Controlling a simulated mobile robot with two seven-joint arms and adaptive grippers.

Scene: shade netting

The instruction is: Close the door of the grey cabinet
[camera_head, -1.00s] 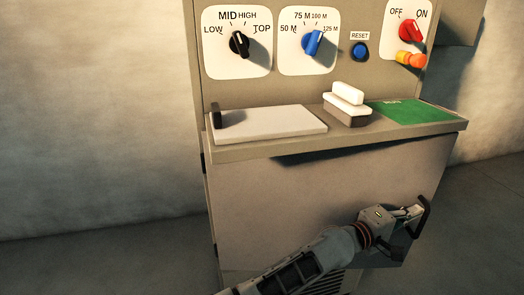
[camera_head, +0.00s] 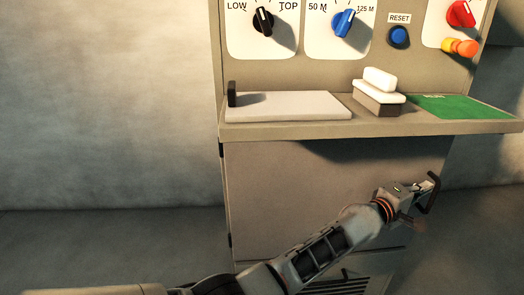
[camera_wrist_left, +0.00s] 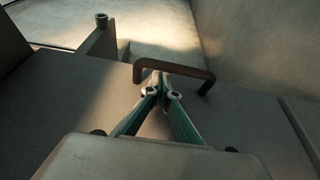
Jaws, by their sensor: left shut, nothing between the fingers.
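The grey cabinet (camera_head: 226,180) stands at the centre of the head view. Its door (camera_head: 300,185) is on the front below the worktop, with a dark bar handle (camera_head: 434,193) near its right edge. The door looks close to flush with the front; I cannot tell whether it is fully shut. My left gripper (camera_head: 428,184) is at the handle. In the left wrist view, its fingers (camera_wrist_left: 161,82) are shut and empty, with their tips at the handle (camera_wrist_left: 204,76), apparently touching or very near it. My arm covers the lower part of the door. My right gripper is not in view.
The worktop (camera_head: 300,129) juts out above the door. It carries a pale board (camera_head: 290,107), a white and brown block (camera_head: 379,92) and a green sheet (camera_head: 465,107). Knobs and buttons are on the panel above. Free floor (camera_head: 110,245) lies to the left.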

